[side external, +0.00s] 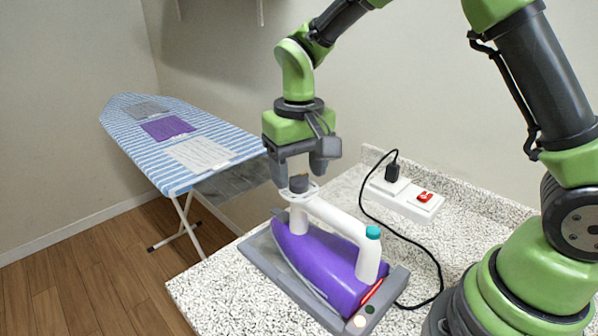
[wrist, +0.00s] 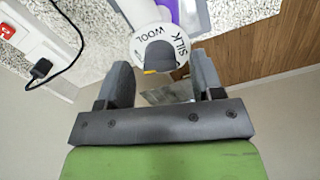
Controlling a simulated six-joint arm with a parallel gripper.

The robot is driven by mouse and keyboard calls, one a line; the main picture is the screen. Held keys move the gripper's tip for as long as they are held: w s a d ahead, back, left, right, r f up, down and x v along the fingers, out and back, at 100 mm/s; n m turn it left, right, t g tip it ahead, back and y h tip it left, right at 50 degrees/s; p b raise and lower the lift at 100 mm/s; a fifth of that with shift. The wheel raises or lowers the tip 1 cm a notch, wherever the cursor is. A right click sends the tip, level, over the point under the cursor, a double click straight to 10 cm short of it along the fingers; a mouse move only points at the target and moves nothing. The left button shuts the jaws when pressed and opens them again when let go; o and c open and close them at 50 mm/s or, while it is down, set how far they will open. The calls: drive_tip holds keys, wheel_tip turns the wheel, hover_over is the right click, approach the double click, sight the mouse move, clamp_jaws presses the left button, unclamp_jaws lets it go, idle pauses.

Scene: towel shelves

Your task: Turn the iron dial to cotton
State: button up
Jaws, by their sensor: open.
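The purple and white iron (side external: 325,265) rests on a grey stand on the speckled counter. Its dial (side external: 299,184) is a dark grey knob on a white disc at the front top of the handle. In the wrist view the dial (wrist: 160,57) shows between my fingers, with the words SILK and WOOL on the disc and a small yellow-orange mark on the knob. The cotton label cannot be seen. My gripper (side external: 300,172) is open and points down just above the dial, with a finger to each side. The fingers also show in the wrist view (wrist: 162,88), apart from the knob.
A white power strip (side external: 405,196) with a black plug and red switch lies on the counter behind the iron. A black cord (side external: 425,250) loops beside the iron. A striped ironing board (side external: 180,140) with several cloth patches stands at the left.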

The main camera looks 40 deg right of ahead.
drive_tip(key=shift+f, duration=0.5)
drive_tip(key=shift+c, duration=0.4)
drive_tip(key=c, duration=0.9)
drive_tip(key=shift+o, duration=0.2)
drive_tip(key=shift+n, duration=1.6)
drive_tip(key=o, duration=0.9)
drive_tip(key=shift+o, duration=0.2)
